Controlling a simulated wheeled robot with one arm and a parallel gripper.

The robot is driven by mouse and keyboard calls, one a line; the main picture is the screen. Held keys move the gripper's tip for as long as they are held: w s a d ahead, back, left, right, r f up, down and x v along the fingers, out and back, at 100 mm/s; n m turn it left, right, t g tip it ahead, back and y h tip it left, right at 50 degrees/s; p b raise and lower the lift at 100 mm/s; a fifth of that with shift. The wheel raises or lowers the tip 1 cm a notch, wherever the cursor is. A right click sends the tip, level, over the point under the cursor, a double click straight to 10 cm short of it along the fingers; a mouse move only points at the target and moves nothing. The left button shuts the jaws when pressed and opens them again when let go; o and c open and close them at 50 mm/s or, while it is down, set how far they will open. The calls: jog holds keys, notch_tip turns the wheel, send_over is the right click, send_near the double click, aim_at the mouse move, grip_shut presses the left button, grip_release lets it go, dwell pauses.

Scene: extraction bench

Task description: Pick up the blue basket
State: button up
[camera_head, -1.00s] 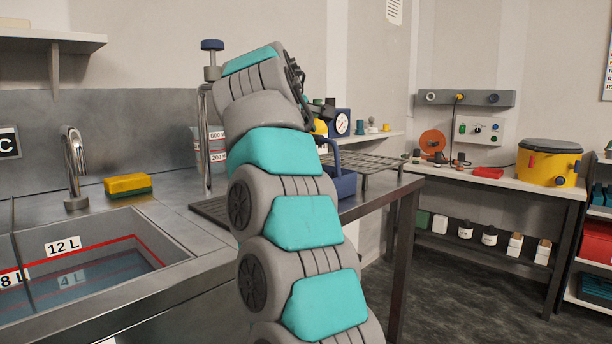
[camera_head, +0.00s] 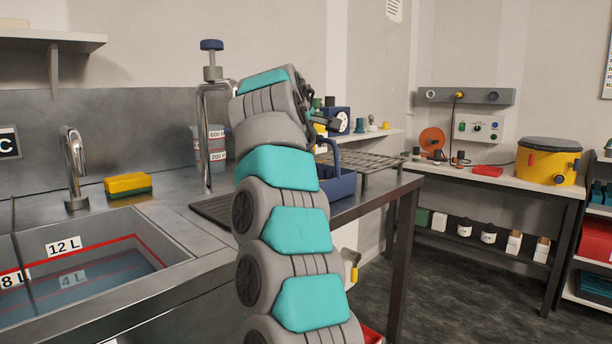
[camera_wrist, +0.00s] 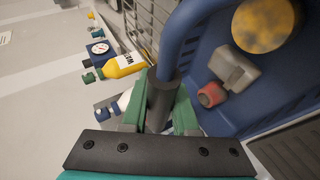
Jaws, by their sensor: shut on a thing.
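The blue basket (camera_head: 342,187) is on the metal bench beside the wire rack, partly hidden by my arm in the head view. Its raised handle shows just right of my arm. In the wrist view the blue basket (camera_wrist: 205,65) fills the right side, with a yellow round thing, a grey block and a small red thing in it. My gripper (camera_wrist: 160,112) is shut on the dark grip of the basket's handle, its green pads on either side. I cannot tell whether the basket's bottom touches the bench.
A wire rack (camera_head: 375,161) lies right behind the basket. A sink (camera_head: 95,262) with a tap (camera_head: 73,165) and a yellow sponge (camera_head: 127,184) is to the left. A yellow bottle (camera_wrist: 122,66) shows in the wrist view.

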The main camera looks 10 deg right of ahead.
grip_shut()
dwell(0.8)
